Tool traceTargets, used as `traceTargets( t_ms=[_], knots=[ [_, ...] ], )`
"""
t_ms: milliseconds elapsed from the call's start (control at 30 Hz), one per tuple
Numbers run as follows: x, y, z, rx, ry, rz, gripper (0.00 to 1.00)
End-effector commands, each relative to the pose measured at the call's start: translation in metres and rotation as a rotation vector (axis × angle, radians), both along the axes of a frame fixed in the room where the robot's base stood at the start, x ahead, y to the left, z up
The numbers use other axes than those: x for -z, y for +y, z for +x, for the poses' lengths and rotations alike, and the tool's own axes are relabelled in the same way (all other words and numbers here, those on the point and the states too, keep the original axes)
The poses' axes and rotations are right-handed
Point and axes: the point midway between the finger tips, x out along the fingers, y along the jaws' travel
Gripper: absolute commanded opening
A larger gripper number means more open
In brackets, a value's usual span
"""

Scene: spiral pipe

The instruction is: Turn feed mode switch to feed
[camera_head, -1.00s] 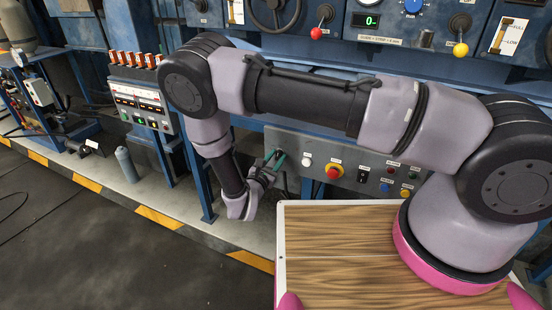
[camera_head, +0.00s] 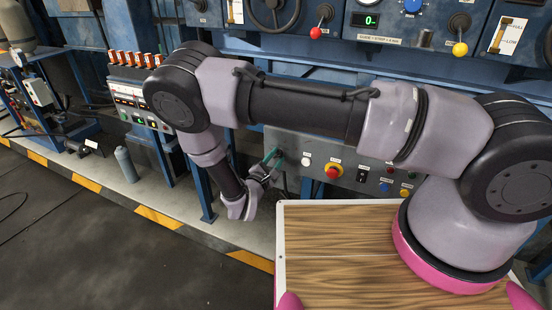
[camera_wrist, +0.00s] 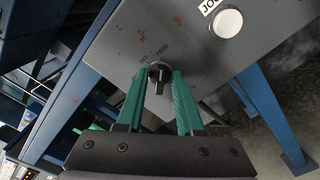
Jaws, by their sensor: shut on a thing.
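In the head view, my gripper (camera_head: 272,158) is at the left end of the grey control panel (camera_head: 345,153). The switch is hidden there behind the fingers.
A white round button (camera_wrist: 227,23) is close by on the panel at the upper right of the wrist view. The wooden tabletop (camera_head: 340,235) is clear.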

Motion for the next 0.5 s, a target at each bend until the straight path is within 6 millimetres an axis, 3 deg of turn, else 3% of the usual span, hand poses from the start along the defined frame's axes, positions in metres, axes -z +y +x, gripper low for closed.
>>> traceTargets(
  t_ms=[467, 500],
  knots=[
    [0.0005, 0.0002, -0.0008, 0.000, -0.004, 0.012, 0.00],
    [0.0005, 0.0002, -0.0008, 0.000, -0.004, 0.012, 0.44]
  ],
)
